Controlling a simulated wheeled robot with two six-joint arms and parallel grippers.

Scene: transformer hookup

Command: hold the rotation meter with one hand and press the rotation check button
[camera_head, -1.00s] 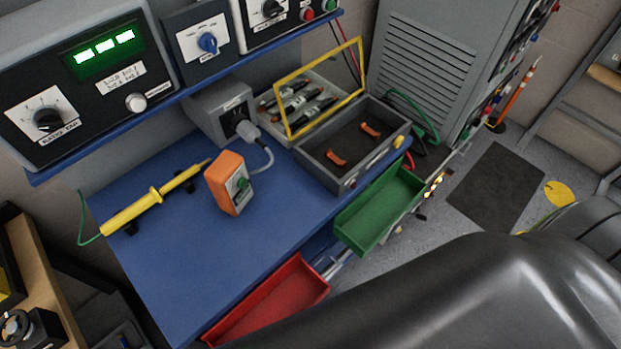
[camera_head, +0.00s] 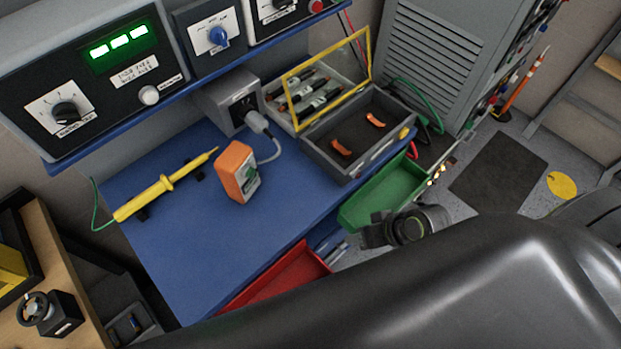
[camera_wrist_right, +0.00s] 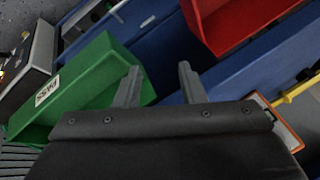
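The rotation meter appears to be the orange handheld box (camera_head: 236,171) standing on the blue bench, with a grey cable beside it. A green spot shows on its pale front, but the button cannot be made out clearly. My right gripper (camera_head: 372,234) is beyond the bench's front edge, by the green bin and well apart from the meter. In the right wrist view its two fingers (camera_wrist_right: 159,78) are spread with nothing between them. An orange-edged thing (camera_wrist_right: 284,127) shows partly behind the gripper there. My left gripper is not in view.
A yellow probe (camera_head: 165,186) lies left of the meter. A grey case (camera_head: 345,165) with a raised yellow-framed lid stands to the right. A green bin (camera_head: 385,190) and red bin (camera_head: 285,278) are at the bench's front. Blue bench top (camera_head: 185,250) is clear in front.

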